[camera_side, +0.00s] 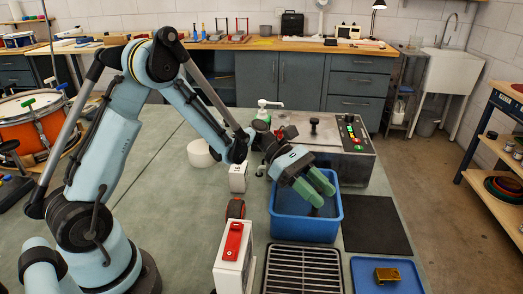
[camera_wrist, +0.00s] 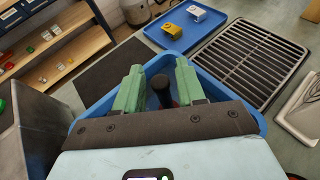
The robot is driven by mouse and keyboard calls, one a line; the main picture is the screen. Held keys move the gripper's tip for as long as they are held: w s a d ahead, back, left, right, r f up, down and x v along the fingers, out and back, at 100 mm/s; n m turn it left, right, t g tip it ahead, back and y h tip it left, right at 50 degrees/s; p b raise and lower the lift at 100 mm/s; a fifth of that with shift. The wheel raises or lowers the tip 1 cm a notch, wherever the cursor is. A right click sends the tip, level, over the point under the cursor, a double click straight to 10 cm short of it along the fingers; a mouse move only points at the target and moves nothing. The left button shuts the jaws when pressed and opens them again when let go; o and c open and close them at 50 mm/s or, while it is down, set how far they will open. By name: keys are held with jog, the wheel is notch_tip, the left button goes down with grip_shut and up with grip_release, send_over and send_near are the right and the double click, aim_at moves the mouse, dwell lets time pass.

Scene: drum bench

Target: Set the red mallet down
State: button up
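My gripper (camera_side: 318,190) has green fingers and points down over the blue bin (camera_side: 290,228). In the wrist view, its two fingers (camera_wrist: 158,78) stand apart with a gap between them. A dark handle-like thing (camera_wrist: 162,90) with a little red near its lower end shows in that gap, over or inside the bin. I cannot tell for sure that it is the red mallet, and no clear mallet head shows. The thing looks narrower than the gap, nearer the right finger.
A black grille (camera_side: 303,268) lies in front of the bin, with a blue tray (camera_side: 390,275) holding a yellow block to its right. A dark mat (camera_side: 375,224) is bare. A metal box (camera_side: 330,140) stands behind, and a white box with a red top (camera_side: 233,240) stands left.

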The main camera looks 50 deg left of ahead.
jog(key=shift+o, duration=0.3)
jog(key=shift+a+r, duration=0.1)
jog(key=shift+r, duration=0.1)
jog(key=v, duration=1.2)
jog(key=s+d+r+m+t+y, duration=0.1)
jog(key=s+m+t+y, duration=0.4)
jog(key=s+m+y, duration=0.6)
jog(key=m+y, duration=0.2)
jog(key=m, duration=0.6)
jog(key=shift+d+m, duration=0.3)
jog(key=shift+m, duration=0.1)
jog(key=shift+s+r, duration=0.1)
jog(key=shift+s, duration=0.05)
